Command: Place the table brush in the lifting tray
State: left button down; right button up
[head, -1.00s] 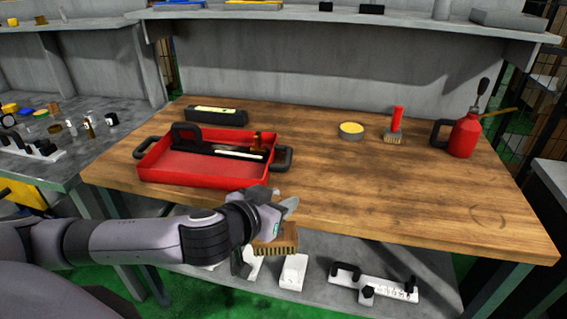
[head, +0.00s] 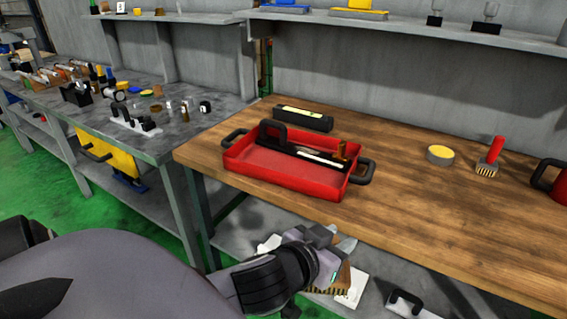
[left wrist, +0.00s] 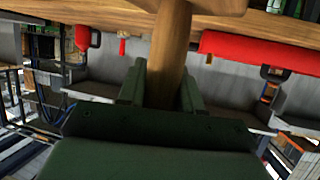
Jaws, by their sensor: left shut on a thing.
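The table brush (head: 343,278), a wooden block with pale bristles, is partly hidden behind my left gripper (head: 340,240) in the head view. My left gripper is shut on its wooden handle (left wrist: 170,65), which shows between the fingers in the left wrist view. The brush hangs in front of the wooden table's near edge, below the tabletop in the picture, outside the tray. The red lifting tray (head: 285,188) with black end handles stands on the table, beyond the gripper and to its left. It also shows in the left wrist view (left wrist: 250,46). My right gripper is not in view.
A black handled piece (head: 290,146) and a small brown item (head: 341,152) are in the tray; its front floor is bare. A black box (head: 303,118) lies behind.

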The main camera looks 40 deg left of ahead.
aim_at(287, 171)
jog(key=j+u, duration=0.1)
jog(key=u, duration=0.85)
jog(key=i+l, duration=0.05)
